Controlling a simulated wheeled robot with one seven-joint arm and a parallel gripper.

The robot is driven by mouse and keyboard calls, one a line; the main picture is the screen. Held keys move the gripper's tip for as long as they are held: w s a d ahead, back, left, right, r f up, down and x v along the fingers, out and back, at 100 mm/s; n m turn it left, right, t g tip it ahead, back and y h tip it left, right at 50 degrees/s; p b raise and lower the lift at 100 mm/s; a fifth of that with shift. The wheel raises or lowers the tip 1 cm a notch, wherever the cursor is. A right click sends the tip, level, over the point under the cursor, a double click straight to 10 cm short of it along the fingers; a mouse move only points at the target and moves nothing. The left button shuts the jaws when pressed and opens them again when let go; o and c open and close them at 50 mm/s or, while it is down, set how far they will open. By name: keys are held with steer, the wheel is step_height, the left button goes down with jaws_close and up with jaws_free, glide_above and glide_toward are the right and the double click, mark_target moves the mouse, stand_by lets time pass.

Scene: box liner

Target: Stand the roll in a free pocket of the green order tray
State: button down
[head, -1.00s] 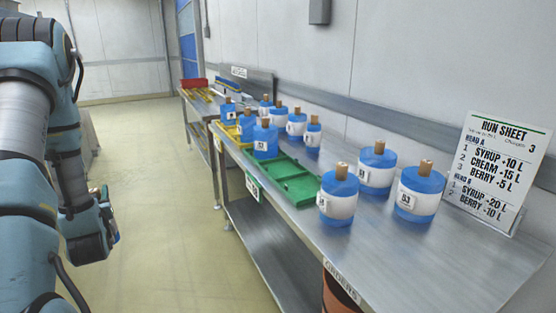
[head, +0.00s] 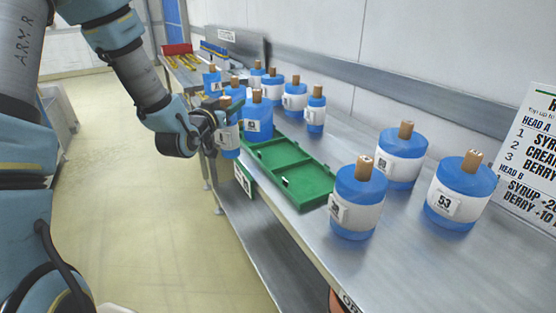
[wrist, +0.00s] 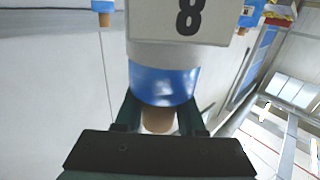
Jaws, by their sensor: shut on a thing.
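My gripper (head: 214,119) is shut on the brown core of a blue roll (head: 229,140) with a white label band, at the table's left edge. In the wrist view the fingers (wrist: 158,112) pinch the core, and the roll's label (wrist: 190,18) shows an 8. The roll looks about upright, beside the far end of the green tray (head: 318,192). The tray lies on the steel table with its two near pockets empty. Another blue roll (head: 258,124) stands at its far end; whether it is in a pocket I cannot tell, since the held roll and gripper partly cover that end.
Three rolls stand near the tray's right: a front one (head: 356,205), one behind (head: 401,160) and one labelled 53 (head: 461,195). Several more stand along the back, including a small one (head: 316,112). A run sheet sign (head: 530,160) stands at far right. The floor left is clear.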

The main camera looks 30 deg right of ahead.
steer(key=s+d+r+m+g+h+b, duration=0.1)
steer(key=s+d+r+m+g+h, duration=0.2)
steer(key=s+d, duration=0.5)
steer(key=s+d+r+m+g+h, duration=0.1)
steer(key=s+d+r+m+g, duration=0.2)
steer(key=s+d+g, duration=0.5)
steer(key=s+a+f+t, duration=0.1)
steer(key=s+f+t, duration=0.1)
steer(key=f, duration=0.7)
steer(key=shift+s+a+f+t, duration=0.25)
steer(key=shift+s+t, duration=0.05)
steer(key=shift+s, duration=0.45)
steer(key=c, duration=0.5)
jaws_free()
steer(key=shift+f, duration=0.1)
